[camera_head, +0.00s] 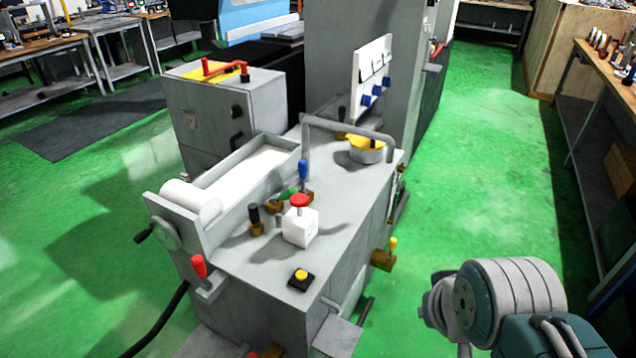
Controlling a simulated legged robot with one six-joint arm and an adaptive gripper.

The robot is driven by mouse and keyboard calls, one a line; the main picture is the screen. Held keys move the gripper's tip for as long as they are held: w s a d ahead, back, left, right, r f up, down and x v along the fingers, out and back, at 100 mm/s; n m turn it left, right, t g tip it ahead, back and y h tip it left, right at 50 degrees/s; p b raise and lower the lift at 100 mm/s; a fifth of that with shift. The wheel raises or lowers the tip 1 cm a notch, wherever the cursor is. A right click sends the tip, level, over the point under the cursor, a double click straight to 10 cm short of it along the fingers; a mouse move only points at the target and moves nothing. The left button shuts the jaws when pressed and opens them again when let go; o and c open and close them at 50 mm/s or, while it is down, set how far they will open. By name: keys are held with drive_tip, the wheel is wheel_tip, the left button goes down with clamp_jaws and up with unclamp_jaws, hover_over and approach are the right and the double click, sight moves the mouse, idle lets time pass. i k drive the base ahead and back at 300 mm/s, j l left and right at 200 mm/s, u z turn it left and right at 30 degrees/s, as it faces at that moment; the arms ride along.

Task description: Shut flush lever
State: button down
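The grey grinder (240,285) stands in the middle of the head view with several levers, and I cannot tell which one is the flush lever. A blue-handled lever (303,170), a green-handled lever (287,194) and a black-handled lever (254,215) stand close together on brass fittings on its top. A yellow-handled lever (393,243) sits on a brass fitting at the right side. A red-handled lever (199,266) is at the front left. My arm shows at the lower right, apart from the machine. My gripper's fingers are not visible.
A white box with a red mushroom button (299,201) and a yellow button (300,276) are near the levers. A bent grey pipe (345,127) rises above a round yellow-topped part (367,148). Green floor is clear on the right, before a workbench (590,75).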

sight(285, 195)
drive_tip(key=i+l, duration=0.9)
drive_tip(key=i, duration=0.25)
